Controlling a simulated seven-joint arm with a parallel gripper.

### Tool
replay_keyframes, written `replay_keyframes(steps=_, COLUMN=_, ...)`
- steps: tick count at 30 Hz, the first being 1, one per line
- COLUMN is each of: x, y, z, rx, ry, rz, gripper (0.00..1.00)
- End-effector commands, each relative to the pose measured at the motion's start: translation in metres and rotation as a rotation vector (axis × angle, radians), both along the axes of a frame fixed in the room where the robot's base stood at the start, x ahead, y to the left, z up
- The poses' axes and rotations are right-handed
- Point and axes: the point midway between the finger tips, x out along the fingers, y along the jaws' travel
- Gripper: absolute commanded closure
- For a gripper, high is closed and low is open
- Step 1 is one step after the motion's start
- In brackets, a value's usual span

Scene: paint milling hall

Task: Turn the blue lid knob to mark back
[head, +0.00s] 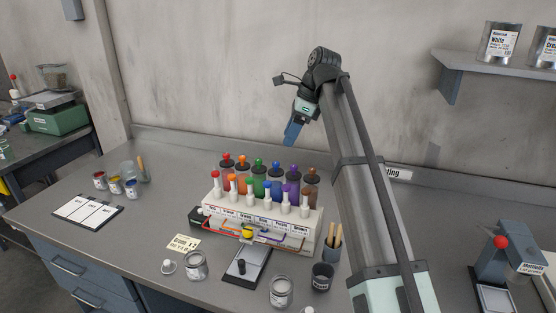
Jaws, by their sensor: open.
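A dispenser (262,229) stands mid-bench with a back row of coloured canisters topped by small ball knobs. The blue lid knob (275,166) is on the blue canister (275,185), between the green and purple ones. A front row of white parts with coloured tips stands before them, one tip blue (270,183). Marks around the lid knob are too small to read, so its setting cannot be told. My gripper (289,142), with blue fingers pointing down, is open and empty. In the picture it is above and slightly right of the blue knob, apart from it.
Small paint pots (115,184) and a white chart (88,210) lie left. A grey machine with a red knob (501,242) stands right. The bench between chart and dispenser is clear.

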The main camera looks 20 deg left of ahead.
Motion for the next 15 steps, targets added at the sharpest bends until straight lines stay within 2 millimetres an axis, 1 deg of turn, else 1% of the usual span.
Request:
replay_keyframes(steps=1, x=-0.003, y=0.003, z=-0.01, rx=0.0, ry=0.001, rz=0.0, gripper=0.51)
replay_keyframes(steps=9, x=-0.007, y=0.021, z=-0.053, rx=0.0, ry=0.001, rz=0.002, gripper=0.51)
replay_keyframes(steps=15, x=-0.009, y=0.03, z=-0.075, rx=0.001, ry=0.001, rz=0.001, gripper=0.51)
